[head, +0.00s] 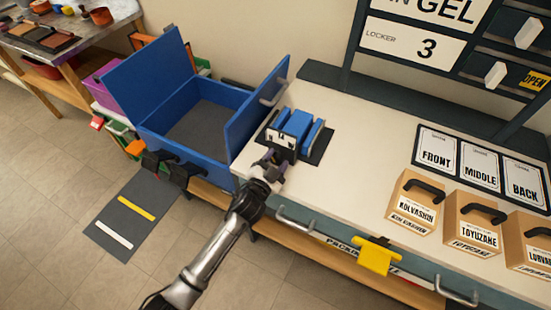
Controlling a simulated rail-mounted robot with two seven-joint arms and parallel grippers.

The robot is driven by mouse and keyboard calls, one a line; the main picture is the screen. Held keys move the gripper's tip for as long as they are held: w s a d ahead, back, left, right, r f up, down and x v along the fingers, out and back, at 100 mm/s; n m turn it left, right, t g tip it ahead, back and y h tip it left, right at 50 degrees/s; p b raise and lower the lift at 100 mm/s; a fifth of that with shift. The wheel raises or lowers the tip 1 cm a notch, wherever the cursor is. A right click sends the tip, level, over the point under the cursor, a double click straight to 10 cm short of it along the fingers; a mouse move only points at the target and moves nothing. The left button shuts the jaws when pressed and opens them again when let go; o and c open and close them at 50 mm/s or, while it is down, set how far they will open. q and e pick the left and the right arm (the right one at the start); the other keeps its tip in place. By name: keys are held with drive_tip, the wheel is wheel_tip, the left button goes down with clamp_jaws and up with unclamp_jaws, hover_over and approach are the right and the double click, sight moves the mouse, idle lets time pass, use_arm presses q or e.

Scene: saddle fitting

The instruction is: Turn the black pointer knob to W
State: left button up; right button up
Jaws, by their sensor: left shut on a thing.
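A blue block-like device (291,124) with a white front face (281,138) stands on a black mat (318,147) on the white bench. The face carries small dark marks, too small to read. My left gripper (271,163) is at the device's near side, low in front of the white face. It is shut on a small dark part there, apparently the black pointer knob. The fingers mostly hide this knob, so its pointing direction and the W mark cannot be made out. My right gripper is not in view.
An open blue box (185,144) with raised lids stands left of the device. Labelled cartons (413,203) with black handles and FRONT, MIDDLE and BACK cards (436,150) are at the right. The bench between is clear. A yellow clip (376,257) hangs on the front edge.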

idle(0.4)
use_arm(q)
drive_tip(key=o, duration=0.9)
drive_tip(key=p+v, duration=0.2)
drive_tip(key=v, duration=1.2)
drive_tip(key=shift+w+d, duration=0.1)
drive_tip(key=shift+d, duration=0.05)
